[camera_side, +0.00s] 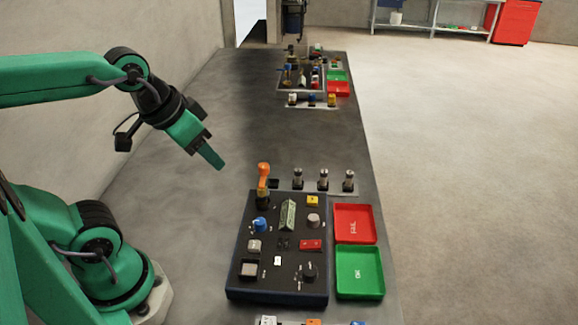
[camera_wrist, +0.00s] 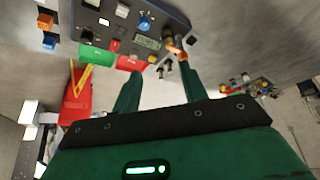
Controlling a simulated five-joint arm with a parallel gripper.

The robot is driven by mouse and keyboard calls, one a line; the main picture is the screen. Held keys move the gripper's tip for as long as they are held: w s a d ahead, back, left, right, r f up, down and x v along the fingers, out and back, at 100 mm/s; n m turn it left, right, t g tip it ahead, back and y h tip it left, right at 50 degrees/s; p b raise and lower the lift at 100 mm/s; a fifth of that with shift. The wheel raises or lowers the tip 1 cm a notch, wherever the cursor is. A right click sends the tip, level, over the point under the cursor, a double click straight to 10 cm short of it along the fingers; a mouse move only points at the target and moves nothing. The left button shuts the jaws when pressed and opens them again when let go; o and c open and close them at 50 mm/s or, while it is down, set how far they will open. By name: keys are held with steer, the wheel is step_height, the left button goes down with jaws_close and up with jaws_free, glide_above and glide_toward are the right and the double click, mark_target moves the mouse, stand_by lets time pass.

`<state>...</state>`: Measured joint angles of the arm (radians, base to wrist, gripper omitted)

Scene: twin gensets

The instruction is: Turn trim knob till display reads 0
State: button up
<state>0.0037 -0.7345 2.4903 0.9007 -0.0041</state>
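The dark control panel (camera_side: 278,248) lies on the bench in the side view, and it also shows at the top of the wrist view (camera_wrist: 180,22). Its display (camera_side: 288,214) is a tilted greenish block; in the wrist view the display (camera_wrist: 147,43) has digits too small to read. A blue knob (camera_side: 261,224), a grey knob (camera_side: 313,220) and a black knob (camera_side: 310,270) sit on the panel. I cannot read which one is labelled trim. My gripper (camera_side: 218,164) is above and left of the panel, touching nothing. In the wrist view its two fingers (camera_wrist: 161,73) are apart and empty.
An orange-handled lever (camera_side: 263,178) rises at the panel's back left corner. Red (camera_side: 355,223) and green (camera_side: 358,270) trays sit right of the panel. Several small cylindrical parts stand behind it. A second station (camera_side: 312,75) is farther back. The bench between is clear.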

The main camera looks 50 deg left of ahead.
steer(key=w, duration=0.1)
steer(key=g, duration=0.6)
glide_above(313, 217)
step_height(313, 217, down, 12)
steer(key=shift+d+r, duration=0.1)
steer(key=shift+f, duration=3.9)
steer(key=c, duration=1)
